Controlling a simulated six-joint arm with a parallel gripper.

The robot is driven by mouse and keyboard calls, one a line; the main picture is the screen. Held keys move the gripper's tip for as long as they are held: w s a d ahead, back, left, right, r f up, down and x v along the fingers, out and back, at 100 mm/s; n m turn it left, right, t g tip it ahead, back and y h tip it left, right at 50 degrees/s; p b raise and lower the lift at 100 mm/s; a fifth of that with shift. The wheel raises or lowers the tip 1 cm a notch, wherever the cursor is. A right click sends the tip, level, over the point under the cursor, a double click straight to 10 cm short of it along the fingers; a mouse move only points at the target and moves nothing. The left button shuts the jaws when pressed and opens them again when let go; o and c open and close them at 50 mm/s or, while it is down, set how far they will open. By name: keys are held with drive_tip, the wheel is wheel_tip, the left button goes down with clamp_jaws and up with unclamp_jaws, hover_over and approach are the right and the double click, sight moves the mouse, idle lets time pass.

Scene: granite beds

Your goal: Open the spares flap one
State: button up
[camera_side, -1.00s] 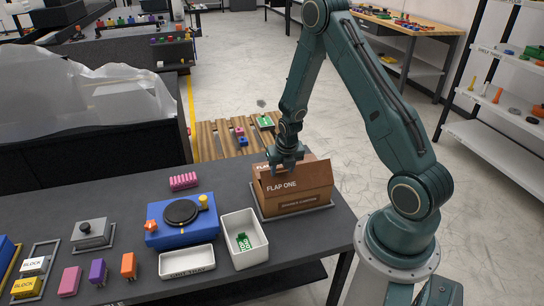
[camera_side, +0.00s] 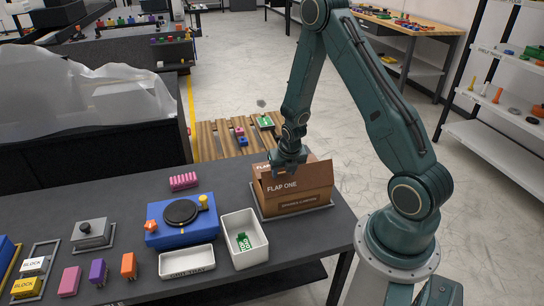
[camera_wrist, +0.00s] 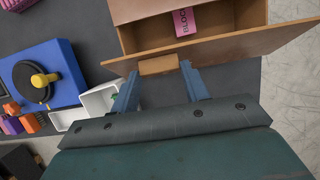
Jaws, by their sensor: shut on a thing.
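The brown spares carton (camera_side: 300,207) stands on a dark tray at the right end of the table. Its flap one (camera_side: 281,187) carries the label FLAP ONE and is raised and tilted. In the wrist view the flap (camera_wrist: 225,47) is a long panel seen nearly edge-on, with a small tab (camera_wrist: 158,65) at its near edge. My gripper (camera_side: 288,169) is at the carton's upper left. In the wrist view my gripper (camera_wrist: 158,80) has its fingers on either side of the tab and is shut on it. A pink block (camera_wrist: 183,21) shows inside the carton.
A white bin (camera_side: 257,247) with a green piece stands left of the carton. Beyond it are a blue unit (camera_side: 165,232) with a black disc and a shallow white tray (camera_side: 186,262). A pink ribbed piece (camera_side: 184,181) lies farther back.

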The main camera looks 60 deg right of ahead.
drive_tip(key=shift+s+a, duration=0.1)
drive_tip(key=shift+s+a, duration=0.65)
idle(0.4)
drive_tip(key=shift+s+a+f+t+h, duration=0.15)
drive_tip(key=shift+s+a+t+h, duration=0.25)
drive_tip(key=shift+s+a, duration=0.1)
drive_tip(key=shift+s+a+f+t+h, duration=0.3)
drive_tip(key=shift+s+a, duration=0.3)
idle(0.6)
